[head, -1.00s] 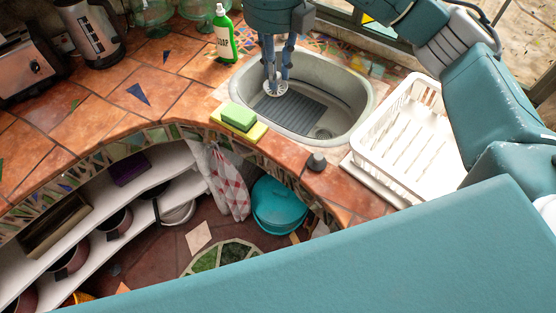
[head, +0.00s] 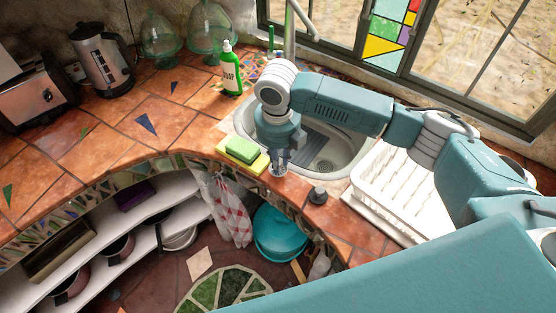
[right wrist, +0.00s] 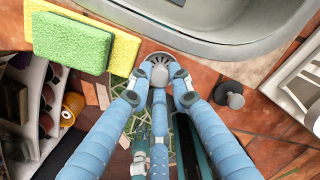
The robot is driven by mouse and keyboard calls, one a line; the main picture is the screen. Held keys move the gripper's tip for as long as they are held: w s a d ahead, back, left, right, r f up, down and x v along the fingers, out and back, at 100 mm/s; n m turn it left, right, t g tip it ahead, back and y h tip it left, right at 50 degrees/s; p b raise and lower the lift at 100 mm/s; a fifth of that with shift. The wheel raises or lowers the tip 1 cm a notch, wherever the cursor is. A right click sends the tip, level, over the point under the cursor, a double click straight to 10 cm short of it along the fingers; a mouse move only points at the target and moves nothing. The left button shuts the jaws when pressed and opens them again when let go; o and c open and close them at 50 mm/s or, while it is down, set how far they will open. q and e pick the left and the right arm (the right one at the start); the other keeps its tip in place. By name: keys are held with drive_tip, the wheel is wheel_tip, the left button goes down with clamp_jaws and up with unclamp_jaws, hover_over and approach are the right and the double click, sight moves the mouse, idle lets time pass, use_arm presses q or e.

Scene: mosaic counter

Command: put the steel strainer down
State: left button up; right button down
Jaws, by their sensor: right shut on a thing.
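The steel strainer (right wrist: 157,61) is a small round slotted metal disc with a knob, between the fingertips of my right gripper (right wrist: 157,83) in the right wrist view. The fingers are shut on it. In the head view my right gripper (head: 280,160) points down at the counter's front rim, just right of the sponges. The strainer (head: 278,171) shows there only as a small pale shape at the fingertips. I cannot tell whether it touches the tiles. My left gripper is not in view.
Green and yellow sponges (head: 242,150) lie left of the gripper. A dark stopper (head: 318,195) stands to the right on the rim. The sink (head: 345,160) is behind, with a white dish rack (head: 385,190) at right. Open shelves (head: 120,232) lie below the edge.

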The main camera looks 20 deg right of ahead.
drive_tip(key=shift+f, duration=0.8)
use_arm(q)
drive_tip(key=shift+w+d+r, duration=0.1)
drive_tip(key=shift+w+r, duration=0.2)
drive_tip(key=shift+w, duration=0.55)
use_arm(e)
drive_tip(key=shift+f, duration=0.15)
drive_tip(key=c, duration=1.6)
unclamp_jaws()
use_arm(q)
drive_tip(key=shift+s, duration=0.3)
